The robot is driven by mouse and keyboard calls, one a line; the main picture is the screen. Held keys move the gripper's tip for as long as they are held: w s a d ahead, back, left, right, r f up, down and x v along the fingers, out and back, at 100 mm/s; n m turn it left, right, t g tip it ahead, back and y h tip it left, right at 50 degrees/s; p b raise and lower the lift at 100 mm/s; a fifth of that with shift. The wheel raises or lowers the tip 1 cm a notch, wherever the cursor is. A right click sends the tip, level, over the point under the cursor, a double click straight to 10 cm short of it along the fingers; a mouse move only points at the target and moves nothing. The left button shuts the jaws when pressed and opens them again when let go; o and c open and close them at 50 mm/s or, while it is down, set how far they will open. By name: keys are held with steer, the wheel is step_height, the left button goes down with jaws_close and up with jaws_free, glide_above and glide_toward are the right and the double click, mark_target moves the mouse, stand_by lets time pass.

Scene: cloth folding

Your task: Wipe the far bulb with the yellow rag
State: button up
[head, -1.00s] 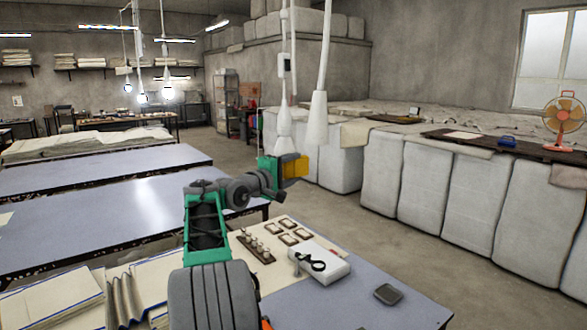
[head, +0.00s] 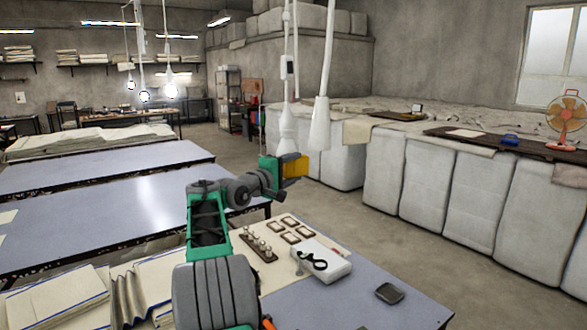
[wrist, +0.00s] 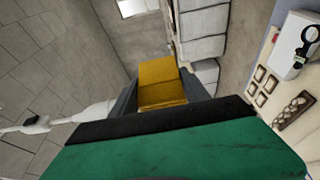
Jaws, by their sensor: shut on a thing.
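The yellow rag (head: 294,167) is in the jaws of my gripper (head: 284,167), which is shut on it. In the wrist view the folded rag (wrist: 160,82) sticks out between the two dark fingers. A white hanging lamp (head: 287,128) ends just above and behind the rag, and its bulb end (head: 286,148) is close to my gripper in the picture. I cannot tell whether rag and bulb touch. A second, larger-looking white lamp (head: 320,122) hangs to its right. In the wrist view a white lamp (wrist: 85,113) shows left of the rag.
Below my arm, a table (head: 350,310) holds a white box (head: 320,262), small frames, a row of small bulbs and a dark pad (head: 389,293). Wrapped bales (head: 420,185) line the right side. Lamp cords hang near my gripper. Floor beyond it is clear.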

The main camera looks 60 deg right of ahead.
steer(key=shift+r+p, duration=1.85)
steer(key=shift+r, duration=0.05)
steer(key=shift+f+b, duration=1.15)
steer(key=shift+f, duration=1)
steer(key=shift+s+f+b, duration=0.1)
steer(key=shift+f+b, duration=0.05)
steer(key=shift+b, duration=0.15)
steer(key=shift+s+a+f+b, duration=0.1)
steer(key=shift+s+a+b, duration=0.15)
steer(key=shift+b, duration=0.2)
steer(key=s+a+b, duration=0.2)
steer(key=s, duration=0.1)
steer(key=shift+s+a+b, duration=0.1)
steer(key=shift+s+b, duration=0.15)
steer(key=shift+b, duration=0.1)
steer(key=shift+s+a+r, duration=0.2)
steer(key=shift+s+r, duration=0.05)
steer(key=shift+s, duration=0.1)
